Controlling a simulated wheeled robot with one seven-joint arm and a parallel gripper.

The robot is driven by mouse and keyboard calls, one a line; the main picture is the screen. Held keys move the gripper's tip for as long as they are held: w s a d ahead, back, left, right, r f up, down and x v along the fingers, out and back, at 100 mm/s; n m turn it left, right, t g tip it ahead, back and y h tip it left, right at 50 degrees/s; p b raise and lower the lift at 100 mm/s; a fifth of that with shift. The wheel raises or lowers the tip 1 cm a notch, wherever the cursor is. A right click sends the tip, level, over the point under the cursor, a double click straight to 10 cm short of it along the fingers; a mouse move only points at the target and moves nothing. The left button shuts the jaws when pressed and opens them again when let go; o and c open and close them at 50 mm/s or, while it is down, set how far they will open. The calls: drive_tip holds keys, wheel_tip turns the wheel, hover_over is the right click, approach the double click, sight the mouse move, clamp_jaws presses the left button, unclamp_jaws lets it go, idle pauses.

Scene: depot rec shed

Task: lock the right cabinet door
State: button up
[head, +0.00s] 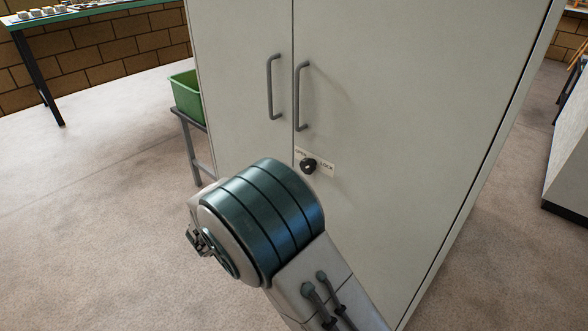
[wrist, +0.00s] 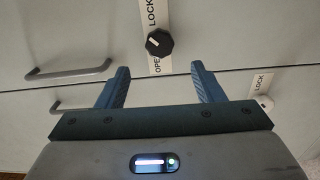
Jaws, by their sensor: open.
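The right cabinet door (head: 420,130) looks closed, with a grey vertical bar handle (head: 303,97). Below the handle is a black knob (head: 309,166) on a white plate (head: 328,168) marked OPEN on the left and LOCK on the right. In the wrist view, turned sideways, the black knob (wrist: 159,42) lies just beyond and between the fingertips, with OPEN below it and LOCK above. My gripper (wrist: 160,72) is open and empty, with its blue fingers apart. A small pale mark shows on the knob, but I cannot tell which word it points to. In the head view my arm hides the gripper.
A green bin (head: 187,97) on a stand is left of the cabinet. Floor is clear at left.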

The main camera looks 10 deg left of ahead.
drive_tip(key=shift+p+v, duration=0.45)
drive_tip(key=shift+v, duration=1.9)
drive_tip(key=s+d+r+m+g+p, duration=0.25)
drive_tip(key=d+r+g+p, duration=0.35)
drive_tip(key=d+r+p, duration=0.6)
drive_tip(key=s+d+r+m+g+p, duration=0.1)
drive_tip(key=d+r+m+g+p, duration=0.4)
drive_tip(key=d+r, duration=0.7)
drive_tip(key=s+d+r+m+g+y+p, duration=0.1)
drive_tip(key=s+d+r+m+y+p, duration=0.1)
drive_tip(key=s+d+r+y+p, duration=0.2)
drive_tip(key=s+d+r+m+g+y+p, duration=0.1)
drive_tip(key=s+d+r+m+y+p, duration=0.1)
drive_tip(key=s+d+r+y+p, duration=0.2)
drive_tip(key=s+d+r+p, duration=0.1)
drive_tip(key=s+r+p, duration=0.2)
drive_tip(key=r+p, duration=0.2)
drive_tip(key=s+d+r+p, duration=0.2)
drive_tip(key=s+r+p, duration=0.1)
drive_tip(key=r+p, duration=0.2)
drive_tip(key=shift+m+y+p, duration=0.35)
drive_tip(key=shift+y+p, duration=0.05)
drive_tip(key=shift+p, duration=0.95)
drive_tip(key=shift+s+d, duration=0.1)
drive_tip(key=shift+d, duration=0.05)
